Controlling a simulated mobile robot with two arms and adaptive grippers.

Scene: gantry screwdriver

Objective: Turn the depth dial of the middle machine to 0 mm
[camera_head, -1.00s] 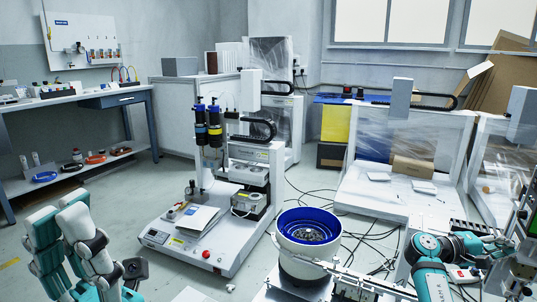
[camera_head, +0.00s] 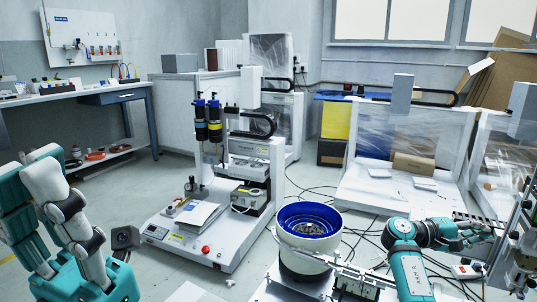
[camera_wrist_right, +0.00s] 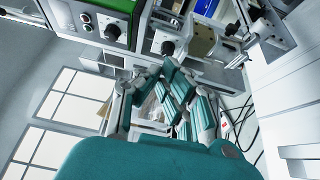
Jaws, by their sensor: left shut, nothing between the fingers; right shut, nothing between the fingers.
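A round black knob (camera_wrist_right: 167,47) on a pale bracket, which looks like the depth dial, is in the upper middle of the right wrist view. Its scale is too small to read. Its machine (camera_head: 522,240) is cut off at the right edge of the head view. My right gripper (camera_head: 488,232) points right towards this machine, shut and empty. In the right wrist view its fingertips (camera_wrist_right: 167,68) are just below the knob; I cannot tell whether they touch it. My left gripper (camera_head: 30,163) is shut and empty at the far left, fingers pointing up, away from the machines.
A blue-lined bowl feeder (camera_head: 308,222) stands left of my right arm. Another gantry machine (camera_head: 205,225) stands behind on the floor. A power strip (camera_head: 467,271) and cables lie near my right arm.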

